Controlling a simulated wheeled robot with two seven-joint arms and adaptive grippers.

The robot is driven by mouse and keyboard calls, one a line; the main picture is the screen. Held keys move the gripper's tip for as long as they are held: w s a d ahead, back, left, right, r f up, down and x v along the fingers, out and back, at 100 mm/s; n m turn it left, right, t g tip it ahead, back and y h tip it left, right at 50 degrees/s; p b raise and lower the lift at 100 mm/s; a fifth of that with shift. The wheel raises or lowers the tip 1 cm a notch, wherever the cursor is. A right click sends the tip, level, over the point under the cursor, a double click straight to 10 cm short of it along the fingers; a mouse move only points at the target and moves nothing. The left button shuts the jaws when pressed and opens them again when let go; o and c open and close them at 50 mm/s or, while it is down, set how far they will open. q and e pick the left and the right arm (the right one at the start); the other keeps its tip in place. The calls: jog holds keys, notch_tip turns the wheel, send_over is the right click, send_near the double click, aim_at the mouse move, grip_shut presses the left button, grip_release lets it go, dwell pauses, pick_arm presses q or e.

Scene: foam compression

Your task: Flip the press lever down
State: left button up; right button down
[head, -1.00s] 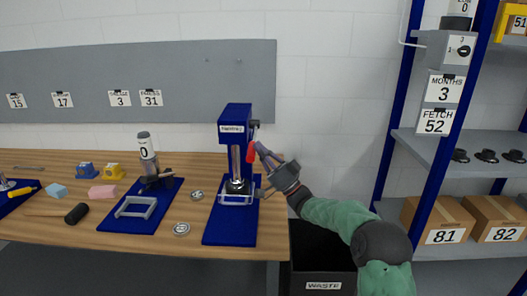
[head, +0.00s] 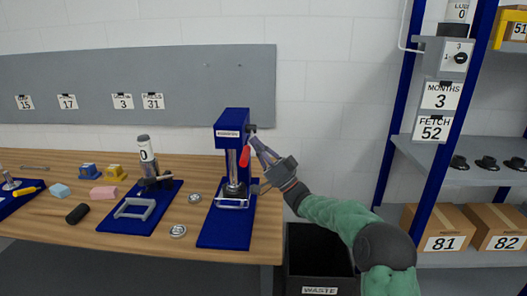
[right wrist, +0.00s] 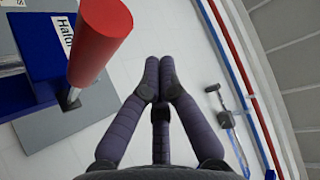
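The blue press (head: 232,122) stands upright on its blue base at the right end of the table. Its lever has a red grip (head: 245,157), seen below the dark hub at the press's right side. My right gripper (head: 254,141) is just right of the lever, with its fingertips near the hub and above the red grip. In the right wrist view its fingers (right wrist: 160,72) meet at the tips with nothing between them. The red grip (right wrist: 100,38) shows there to their left, apart from them. My left gripper is not in view.
A metal bracket (head: 235,203) is at the press's foot. Left of it are a second blue mat (head: 150,222) with a gauge, foam blocks (head: 104,193) and small metal discs (head: 178,231). A black waste bin (head: 320,262) and a shelf rack (head: 470,171) stand to the right.

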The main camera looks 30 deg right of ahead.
jog(key=s+d+f+p, duration=0.1)
jog(key=s+d+f, duration=0.1)
jog(key=d+f, duration=0.3)
notch_tip(320, 180, down, 2)
jog(key=shift+s+d+f+p, duration=0.25)
jog(key=shift+s+d+p, duration=0.05)
jog(key=shift+s+d, duration=0.1)
jog(key=shift+w, duration=0.1)
